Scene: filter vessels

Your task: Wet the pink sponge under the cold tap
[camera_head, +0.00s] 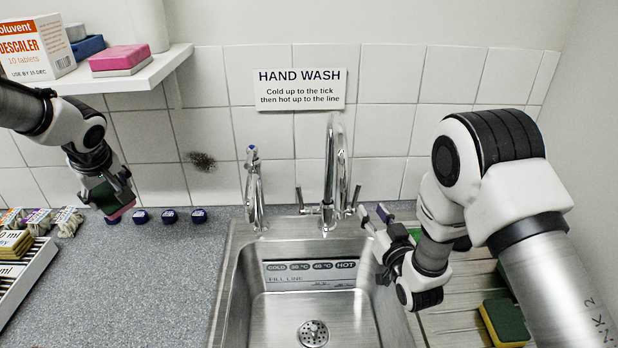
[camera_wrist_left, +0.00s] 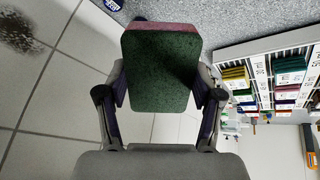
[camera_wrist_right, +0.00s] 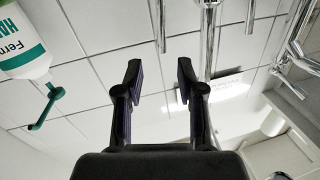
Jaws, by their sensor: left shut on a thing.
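My left gripper (camera_head: 118,205) is shut on a pink sponge with a dark green scouring side (camera_wrist_left: 160,75). It holds it at the wall end of the counter, left of the sink (camera_head: 232,270); the pink shows along one edge. A small chrome tap with a blue mark (camera_head: 254,190) stands at the sink's back left. A taller chrome tap with two side levers (camera_head: 335,175) stands at the back centre. No water shows from either. My right gripper (camera_head: 374,215) is open and empty at the sink's back right; its parted fingers show in the right wrist view (camera_wrist_right: 158,80).
Another pink sponge with a grey underside (camera_head: 120,57) lies on the wall shelf (camera_head: 145,80). Several blue caps (camera_head: 170,216) line the counter's back. A white tray (camera_head: 25,275) is at left. A yellow-green sponge (camera_head: 505,322) lies right of the sink. The counter between tray and sink is clear.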

